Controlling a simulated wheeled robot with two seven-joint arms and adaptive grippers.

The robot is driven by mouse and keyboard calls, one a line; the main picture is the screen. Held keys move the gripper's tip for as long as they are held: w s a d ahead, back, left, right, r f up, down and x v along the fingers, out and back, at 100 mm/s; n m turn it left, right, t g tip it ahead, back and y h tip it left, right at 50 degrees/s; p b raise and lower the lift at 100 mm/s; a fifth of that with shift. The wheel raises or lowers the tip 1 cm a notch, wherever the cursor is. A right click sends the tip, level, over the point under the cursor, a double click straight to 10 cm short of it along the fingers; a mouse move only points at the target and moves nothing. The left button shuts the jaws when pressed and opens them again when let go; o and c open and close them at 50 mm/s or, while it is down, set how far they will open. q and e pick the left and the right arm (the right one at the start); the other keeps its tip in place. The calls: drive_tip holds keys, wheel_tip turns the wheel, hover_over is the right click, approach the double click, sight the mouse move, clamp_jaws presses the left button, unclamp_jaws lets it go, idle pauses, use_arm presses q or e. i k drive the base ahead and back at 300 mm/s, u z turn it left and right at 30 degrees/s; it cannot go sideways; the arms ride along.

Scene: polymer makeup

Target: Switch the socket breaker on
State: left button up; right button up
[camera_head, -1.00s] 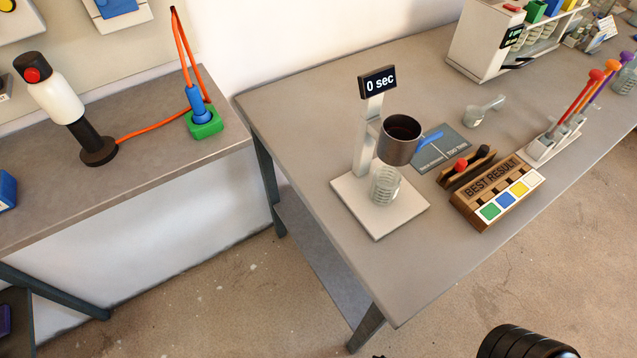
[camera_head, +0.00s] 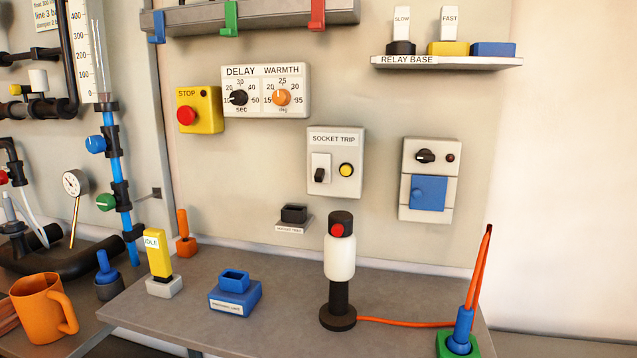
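The socket breaker is a light grey wall box labelled SOCKET TRIP (camera_head: 336,185), in the middle of the head view. Its black toggle lever (camera_head: 320,175) sits on a white plate at the left of the box and appears to point down. A round yellow button or lamp (camera_head: 346,170) is to its right. Neither of my grippers shows in the current view, so I cannot see whether they are open or shut.
A black and white device with a red button (camera_head: 340,265) stands on the bench (camera_head: 270,315) below the box. Its orange cable runs to a blue plug (camera_head: 462,325) in a green socket (camera_head: 445,345). A relay shelf (camera_head: 448,62) juts out at upper right.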

sight(318, 177)
drive_tip(key=k, duration=1.35)
drive_tip(key=u, duration=0.3)
drive_tip(key=i, duration=0.45)
drive_tip(key=u, duration=0.6)
drive_tip(key=i, duration=1.15)
drive_tip(key=z, duration=0.35)
